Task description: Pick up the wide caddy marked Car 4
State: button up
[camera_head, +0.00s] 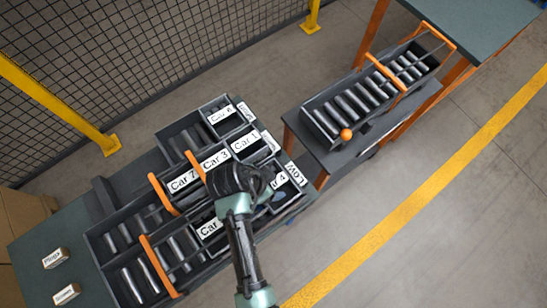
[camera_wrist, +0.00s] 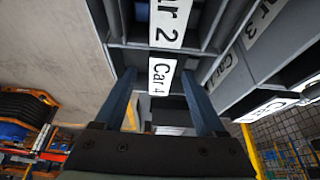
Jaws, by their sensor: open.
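The caddy marked Car 4 (camera_head: 281,181) is on the dark rack, its label partly hidden by my gripper in the head view. In the wrist view its white Car 4 label (camera_wrist: 161,77) faces me between my two fingers. My gripper (camera_head: 262,186) is over the right part of the rack, close to the Car 4 label. In the wrist view my gripper (camera_wrist: 157,82) is open, with one blue finger on each side of the label. I cannot tell whether the fingers touch the caddy. Much of the caddy's body is hidden.
Neighbouring caddies marked Car 3 (camera_head: 215,159), Car 1 (camera_head: 245,142) and Car 7 (camera_head: 183,181) crowd the rack. A Car 2 label (camera_wrist: 170,20) is just above in the wrist view. A second long tray (camera_head: 311,122) stands right. Open floor (camera_head: 430,215) lies front right.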

jog(key=shift+x, duration=1)
grip_shut()
